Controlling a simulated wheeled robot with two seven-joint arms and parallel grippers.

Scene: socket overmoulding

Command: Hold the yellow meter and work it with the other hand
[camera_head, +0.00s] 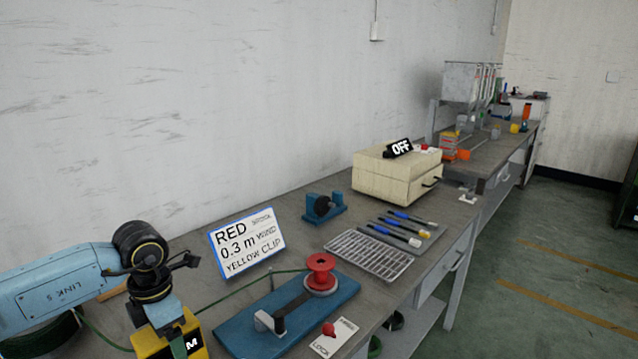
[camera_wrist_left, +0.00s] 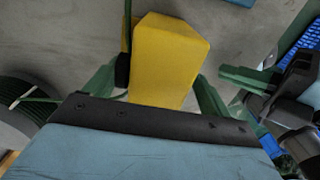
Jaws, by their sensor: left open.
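The yellow meter (camera_head: 160,346) stands at the bottom left of the head view, with a dark label bearing an "M" and its lower part cut off. The left wrist view shows its plain yellow housing (camera_wrist_left: 170,55). My left gripper (camera_wrist_left: 155,92) is over it, with green fingers on either side of the housing and a gap showing by the right finger. A black and green part (camera_wrist_left: 290,85) at the right of the wrist view looks like my right gripper, pointing toward the meter. Its jaws are unclear, and it does not show in the head view.
A green cord runs from the meter to the red spool (camera_head: 321,270) on a blue base (camera_head: 240,328). A sign (camera_head: 247,242) reads "RED 0.3 m WOUND YELLOW CLIP". Behind are a wire rack (camera_head: 368,258), several tools and a cream box (camera_head: 392,176) marked OFF.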

